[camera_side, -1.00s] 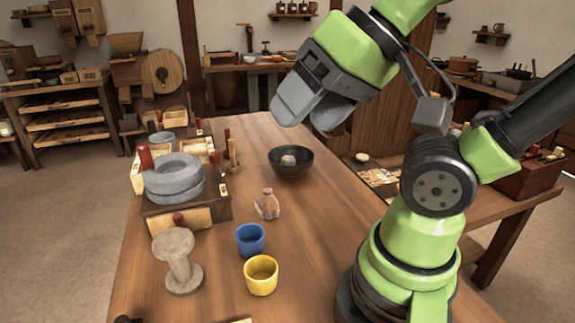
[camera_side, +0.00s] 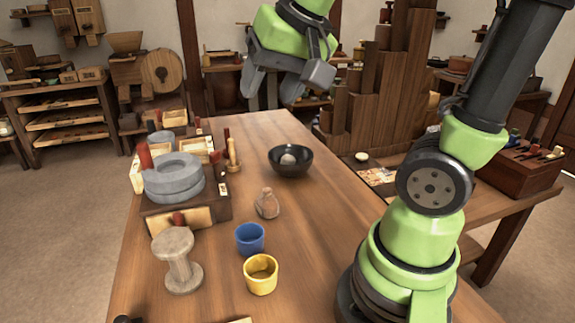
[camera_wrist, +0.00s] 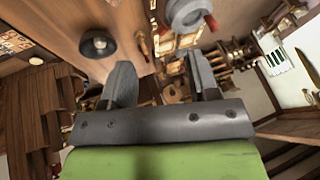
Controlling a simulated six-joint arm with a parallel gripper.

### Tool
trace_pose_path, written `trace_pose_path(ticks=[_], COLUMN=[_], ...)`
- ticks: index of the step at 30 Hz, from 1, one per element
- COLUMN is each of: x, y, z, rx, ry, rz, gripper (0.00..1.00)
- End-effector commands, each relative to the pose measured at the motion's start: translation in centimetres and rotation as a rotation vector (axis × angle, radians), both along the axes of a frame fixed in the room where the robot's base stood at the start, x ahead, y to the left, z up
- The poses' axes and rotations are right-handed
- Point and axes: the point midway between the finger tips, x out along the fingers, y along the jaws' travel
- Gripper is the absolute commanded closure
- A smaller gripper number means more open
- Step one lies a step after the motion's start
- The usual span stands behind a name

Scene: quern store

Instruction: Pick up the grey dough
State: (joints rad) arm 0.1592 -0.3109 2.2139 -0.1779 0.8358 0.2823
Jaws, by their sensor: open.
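The grey dough (camera_side: 288,159) is a small round lump lying in a black bowl (camera_side: 291,170) on the wooden table. In the wrist view the dough (camera_wrist: 99,42) shows inside the bowl (camera_wrist: 97,52), up and to the left of my fingers. My gripper (camera_side: 272,97) is open and empty, in the air above the far end of the table, higher than the bowl. Its two grey fingers also show spread apart in the wrist view (camera_wrist: 163,82).
A grey stone quern (camera_side: 174,178) stands on a wooden stand at the table's left. A small clay jug (camera_side: 267,204), a blue cup (camera_side: 250,238), a yellow cup (camera_side: 261,274) and a pale wooden spool (camera_side: 177,262) stand nearer. The table around the bowl is clear.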

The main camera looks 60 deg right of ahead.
Motion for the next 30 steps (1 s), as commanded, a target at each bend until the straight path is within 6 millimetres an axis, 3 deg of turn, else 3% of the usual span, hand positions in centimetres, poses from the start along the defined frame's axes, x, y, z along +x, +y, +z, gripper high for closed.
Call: trace_pose_path(ticks=[3, 9, 13, 18, 22, 30], x=[3.9, 8.6, 10.4, 11.0, 10.7, 10.7], y=[-4.0, -11.3, -16.3, -21.5, -23.7, -25.4], z=[-1.5, -6.0, -10.3, -15.9, -18.8, -22.3], rx=[-0.018, -0.043, -0.058, -0.072, -0.075, -0.076], ry=[0.063, 0.139, 0.18, 0.216, 0.232, 0.238], rz=[-0.159, -0.406, -0.553, -0.703, -0.771, -0.801], gripper=[0.45, 0.45, 0.45, 0.45, 0.45, 0.45])
